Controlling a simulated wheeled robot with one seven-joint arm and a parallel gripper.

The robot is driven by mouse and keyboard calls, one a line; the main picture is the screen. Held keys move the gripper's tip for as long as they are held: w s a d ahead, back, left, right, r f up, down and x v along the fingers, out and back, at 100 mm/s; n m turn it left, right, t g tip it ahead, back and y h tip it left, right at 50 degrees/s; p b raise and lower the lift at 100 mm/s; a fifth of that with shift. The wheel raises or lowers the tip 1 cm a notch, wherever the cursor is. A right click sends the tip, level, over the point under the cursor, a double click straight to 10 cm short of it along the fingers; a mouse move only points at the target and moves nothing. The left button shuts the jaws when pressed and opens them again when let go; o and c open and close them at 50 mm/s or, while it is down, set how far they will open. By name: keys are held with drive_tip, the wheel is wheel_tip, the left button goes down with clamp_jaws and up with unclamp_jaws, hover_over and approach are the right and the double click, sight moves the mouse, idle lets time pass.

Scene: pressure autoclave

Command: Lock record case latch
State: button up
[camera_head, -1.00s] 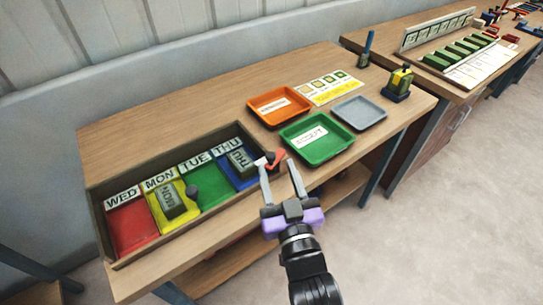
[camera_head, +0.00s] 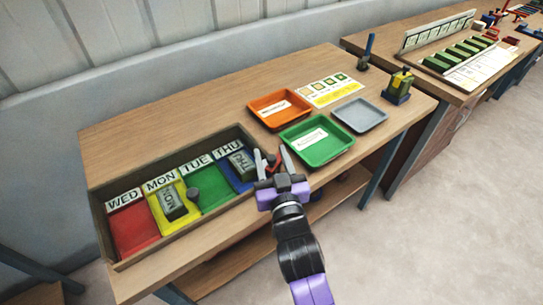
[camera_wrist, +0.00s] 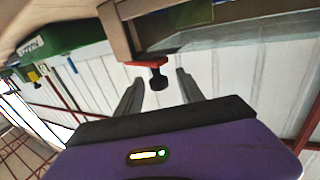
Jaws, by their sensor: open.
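The record case (camera_head: 97,222) is an open wooden box with coloured compartments marked WED, MON, TUE and THU. Its red latch with a black knob sits at the right end, partly hidden by my gripper in the head view. In the wrist view, the red latch (camera_wrist: 147,63) is at the case's wooden edge (camera_wrist: 117,30), and its black knob (camera_wrist: 157,82) sticks out between my fingers. My gripper (camera_head: 273,160) is open, with one finger on each side of the knob. I see gaps between the knob and both fingers in the wrist view (camera_wrist: 159,80).
A green tray (camera_head: 336,158), orange tray (camera_head: 262,103) and grey tray (camera_head: 360,114) lie right of the case.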

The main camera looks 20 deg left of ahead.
drive_tip(key=shift+c, duration=0.5)
clamp_jaws()
drive_tip(key=shift+a+f+b, duration=0.35)
drive_tip(key=shift+b, duration=0.75)
drive_tip(key=shift+a+f+m+h+b, duration=0.15)
drive_tip(key=shift+m+h+b, duration=0.25)
drive_tip(key=shift+b, duration=0.85)
drive_tip(key=shift+t+h+b, duration=0.3)
drive_tip(key=shift+b, duration=0.2)
drive_tip(key=h+b, duration=0.1)
drive_tip(key=b, duration=0.1)
drive_tip(key=m+h+b, duration=0.1)
drive_tip(key=b, duration=0.1)
drive_tip(key=m+t+h+b, duration=0.1)
drive_tip(key=b, duration=0.1)
drive_tip(key=shift+w+a+b, duration=0.25)
drive_tip(key=shift+b, duration=0.1)
drive_tip(key=shift+w+a+m+h+b, duration=0.1)
drive_tip(key=shift+m+h+b, duration=0.45)
drive_tip(key=shift+b, duration=0.5)
drive_tip(key=shift+r+m+h+b, duration=0.25)
drive_tip(key=shift+h+b, duration=0.3)
drive_tip(key=shift+b, duration=0.05)
drive_tip(key=shift+r+t, duration=0.1)
drive_tip(key=shift+t, duration=0.2)
